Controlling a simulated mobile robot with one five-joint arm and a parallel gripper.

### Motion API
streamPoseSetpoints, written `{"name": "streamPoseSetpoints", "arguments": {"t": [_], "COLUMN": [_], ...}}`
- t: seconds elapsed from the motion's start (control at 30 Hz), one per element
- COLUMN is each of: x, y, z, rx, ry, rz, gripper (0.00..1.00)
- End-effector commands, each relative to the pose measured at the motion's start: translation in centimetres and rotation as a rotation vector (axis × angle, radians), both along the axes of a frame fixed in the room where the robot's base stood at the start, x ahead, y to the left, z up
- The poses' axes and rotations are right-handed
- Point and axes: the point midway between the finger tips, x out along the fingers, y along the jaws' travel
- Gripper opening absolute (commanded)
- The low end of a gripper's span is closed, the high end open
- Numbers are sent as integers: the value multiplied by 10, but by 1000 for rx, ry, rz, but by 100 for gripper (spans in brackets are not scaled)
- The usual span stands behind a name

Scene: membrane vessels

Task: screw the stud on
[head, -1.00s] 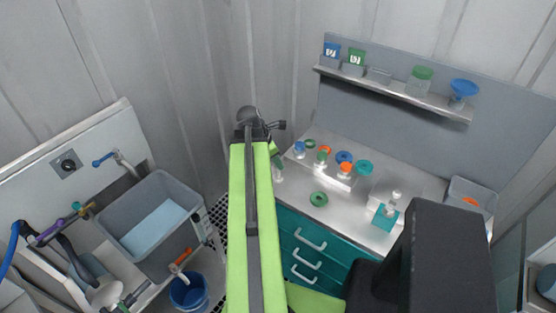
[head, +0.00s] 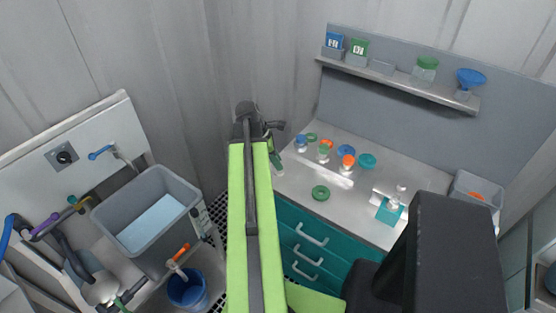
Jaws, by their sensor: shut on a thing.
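My gripper (head: 277,166) is mostly hidden behind my green arm, by the bench's left end. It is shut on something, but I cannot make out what. No stud can be told apart for certain. On the bench, a teal block (head: 389,212) at the right has a pale, clear-looking piece (head: 397,197) with a knob-like top standing on or just behind it. My gripper is well to the left of this block and apart from it.
Small vessels with blue and orange tops (head: 348,160) stand on the bench's left part. A green ring (head: 320,192) lies near its front edge. A grey bin (head: 476,188) is at the right. A shelf (head: 400,84) hangs above. A sink (head: 150,215) is far left.

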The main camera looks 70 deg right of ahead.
Motion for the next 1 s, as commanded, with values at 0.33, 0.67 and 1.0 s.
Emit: {"name": "streamPoseSetpoints", "arguments": {"t": [0.33, 0.67, 1.0], "x": [-3, -4, -2], "y": [-3, 2, 4], "z": [0, 0, -1], "rx": [5, 7, 7], "ry": [9, 8, 7], "rz": [-795, -1416, -1447], "gripper": [0, 0, 37]}}
